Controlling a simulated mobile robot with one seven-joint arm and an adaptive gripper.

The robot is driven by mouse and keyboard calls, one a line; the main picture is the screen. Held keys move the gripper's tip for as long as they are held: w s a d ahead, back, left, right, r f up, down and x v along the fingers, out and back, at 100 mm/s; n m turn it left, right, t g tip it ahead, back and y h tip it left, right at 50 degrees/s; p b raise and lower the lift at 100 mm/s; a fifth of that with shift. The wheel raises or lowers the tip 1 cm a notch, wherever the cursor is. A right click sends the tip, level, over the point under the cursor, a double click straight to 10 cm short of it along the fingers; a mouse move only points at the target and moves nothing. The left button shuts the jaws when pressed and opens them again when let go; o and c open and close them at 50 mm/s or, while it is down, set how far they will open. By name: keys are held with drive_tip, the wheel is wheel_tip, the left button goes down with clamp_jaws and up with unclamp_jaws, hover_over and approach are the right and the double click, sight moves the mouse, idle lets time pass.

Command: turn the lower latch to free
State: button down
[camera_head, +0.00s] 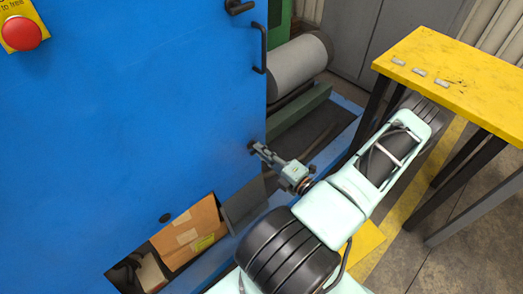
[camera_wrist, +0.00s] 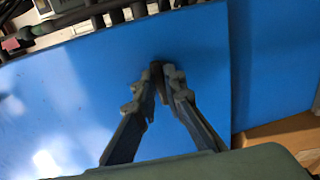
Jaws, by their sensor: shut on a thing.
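The lower latch (camera_head: 251,147) is a small dark piece on the blue door (camera_head: 130,110), near its right edge, mostly hidden by my fingers in the head view. In the wrist view the latch (camera_wrist: 156,70) shows as a dark bar between my fingertips, with the blue panel behind. My gripper (camera_head: 259,150) reaches it from the right, and its fingers (camera_wrist: 161,84) are shut on the latch. The latch's exact angle is hard to tell. A dark upper latch (camera_head: 238,7) sits at the top of the door.
A black bar handle (camera_head: 260,48) stands out from the door's right edge above my gripper. A cardboard box (camera_head: 189,232) lies in an opening low on the door's side. A yellow-topped table (camera_head: 455,80) stands to the right. A grey roller (camera_head: 296,63) is behind.

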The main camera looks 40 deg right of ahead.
drive_tip(key=shift+m, duration=0.3)
drive_tip(key=c, duration=2)
unclamp_jaws()
drive_tip(key=s, duration=0.8)
drive_tip(key=s+d, duration=0.1)
drive_tip(key=s, duration=0.3)
